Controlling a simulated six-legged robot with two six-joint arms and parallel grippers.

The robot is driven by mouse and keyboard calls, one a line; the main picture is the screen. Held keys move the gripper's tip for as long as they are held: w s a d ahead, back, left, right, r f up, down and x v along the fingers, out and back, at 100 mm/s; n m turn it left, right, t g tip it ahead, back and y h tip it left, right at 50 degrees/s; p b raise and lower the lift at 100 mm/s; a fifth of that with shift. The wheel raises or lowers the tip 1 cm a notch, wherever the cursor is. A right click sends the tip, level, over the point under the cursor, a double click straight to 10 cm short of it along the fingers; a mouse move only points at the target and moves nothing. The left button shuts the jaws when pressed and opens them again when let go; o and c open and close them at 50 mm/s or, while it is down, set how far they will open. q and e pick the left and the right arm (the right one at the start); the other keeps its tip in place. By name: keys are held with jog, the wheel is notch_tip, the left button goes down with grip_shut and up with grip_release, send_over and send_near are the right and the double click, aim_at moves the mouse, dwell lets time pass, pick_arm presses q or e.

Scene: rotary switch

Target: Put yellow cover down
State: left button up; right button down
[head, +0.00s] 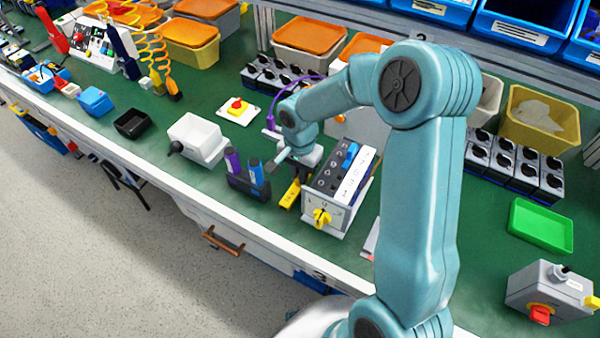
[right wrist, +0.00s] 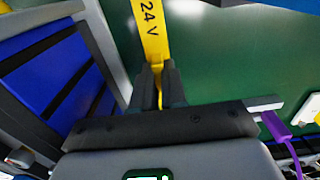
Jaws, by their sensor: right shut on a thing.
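The yellow cover (head: 290,195) is a narrow strip; in the right wrist view the yellow cover (right wrist: 153,35) shows the black marking "24 V". My right gripper (head: 298,178) is shut on one end of it, and its two dark fingers (right wrist: 160,85) pinch it from both sides. The cover points away from the fingers over the green bench top, just left of the rotary switch box. I cannot tell whether it touches the bench. The grey switch box (head: 322,196) has a yellow rotary knob (head: 322,217) on its front. My left gripper is not in view.
A dark holder (head: 248,188) with purple and blue items stands left of the cover. A green tray (head: 541,227) lies at right. The bench's pale front edge (head: 215,215) is close.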

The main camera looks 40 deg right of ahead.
jog(key=shift+f, duration=0.15)
jog(key=c, duration=1.2)
grip_release()
jog(key=shift+a, duration=0.1)
jog(key=shift+r, duration=0.25)
notch_tip(320, 180, up, 12)
jog(key=shift+f+p, duration=0.1)
jog(key=shift+p, duration=0.2)
